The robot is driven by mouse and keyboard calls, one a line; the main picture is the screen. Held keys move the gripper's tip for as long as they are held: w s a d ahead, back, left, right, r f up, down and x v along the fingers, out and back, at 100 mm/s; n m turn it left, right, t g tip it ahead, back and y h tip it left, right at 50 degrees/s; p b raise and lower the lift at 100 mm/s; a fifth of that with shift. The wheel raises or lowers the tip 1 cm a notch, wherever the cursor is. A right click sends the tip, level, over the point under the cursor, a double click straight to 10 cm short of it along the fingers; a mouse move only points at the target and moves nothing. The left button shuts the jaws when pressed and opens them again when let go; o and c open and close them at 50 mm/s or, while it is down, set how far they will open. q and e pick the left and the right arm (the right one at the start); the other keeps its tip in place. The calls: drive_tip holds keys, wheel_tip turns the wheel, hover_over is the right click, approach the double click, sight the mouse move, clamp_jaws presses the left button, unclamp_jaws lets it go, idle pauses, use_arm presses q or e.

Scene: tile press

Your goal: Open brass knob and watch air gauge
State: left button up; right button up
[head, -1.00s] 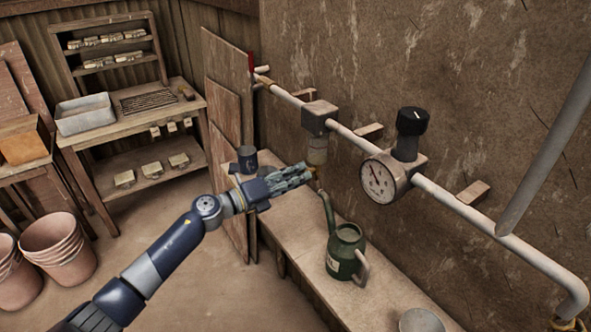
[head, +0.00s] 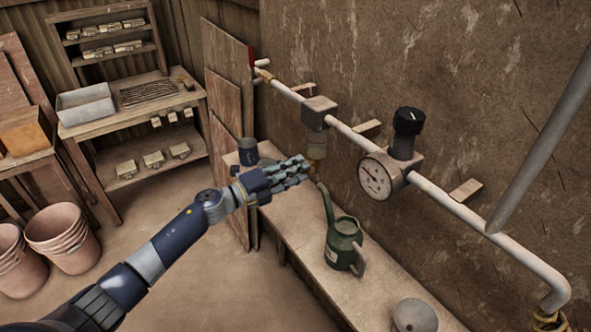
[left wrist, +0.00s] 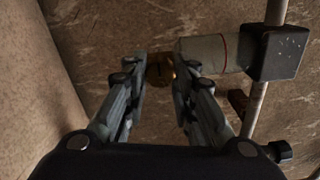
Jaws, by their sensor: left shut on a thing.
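The brass knob (left wrist: 160,71) shows in the left wrist view between my left fingertips, at the lower end of the cloudy filter bowl (left wrist: 203,53). In the head view the bowl (head: 317,146) hangs under a grey block on the wall pipe, and my fingers hide the knob. My left gripper (head: 306,169) is shut on the knob. The round white air gauge (head: 375,179) faces the room, right of the bowl, below a black regulator knob (head: 408,121). Its needle is too small to read surely. My right gripper is not in view.
A green watering can (head: 343,245) stands on the bench (head: 300,222) below the pipe, its spout rising near my gripper. A dark mug (head: 247,151) and a pale bowl (head: 414,315) are also on the bench. A red-handled lever (head: 252,57) is at the pipe's far end.

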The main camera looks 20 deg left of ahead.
use_arm(q)
drive_tip(key=shift+a+r, duration=0.1)
drive_tip(key=o, duration=1.1)
drive_tip(key=v, duration=1.2)
